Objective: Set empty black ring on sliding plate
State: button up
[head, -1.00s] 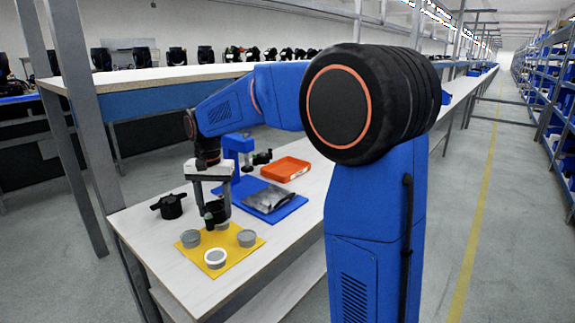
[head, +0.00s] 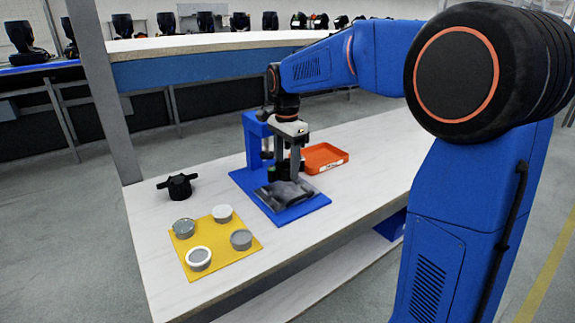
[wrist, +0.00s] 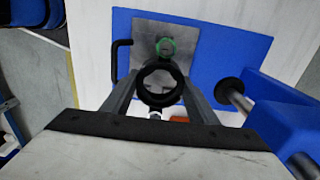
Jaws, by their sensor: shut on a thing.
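My gripper (wrist: 160,92) is shut on the black ring (wrist: 141,84), which sits between the two fingers in the wrist view. The ring's opening is empty, with a pale surface seen through it. In the head view my gripper (head: 286,172) is over the sliding plate (head: 292,196). The grey plate also shows in the wrist view (wrist: 193,38), with a black handle at its left side. A green round part (wrist: 165,46) appears just beyond the ring. I cannot tell whether the ring touches the plate.
The plate lies on a blue base (head: 300,212) with a blue upright (head: 255,140) behind it. An orange tray (head: 325,157) stands right of it. A yellow mat (head: 215,240) with several round cups and a black knobbed part (head: 178,187) are at left.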

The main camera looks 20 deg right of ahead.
aim_at(286, 191)
jog(key=shift+f, duration=2.8)
jog(key=shift+f, duration=0.15)
jog(key=o, duration=0.7)
jog(key=shift+c, duration=0.2)
jog(key=o, duration=0.5)
jog(key=shift+o, duration=0.2)
notch_tip(286, 191, up, 17)
jog(key=shift+r, duration=0.2)
jog(key=shift+s, duration=0.1)
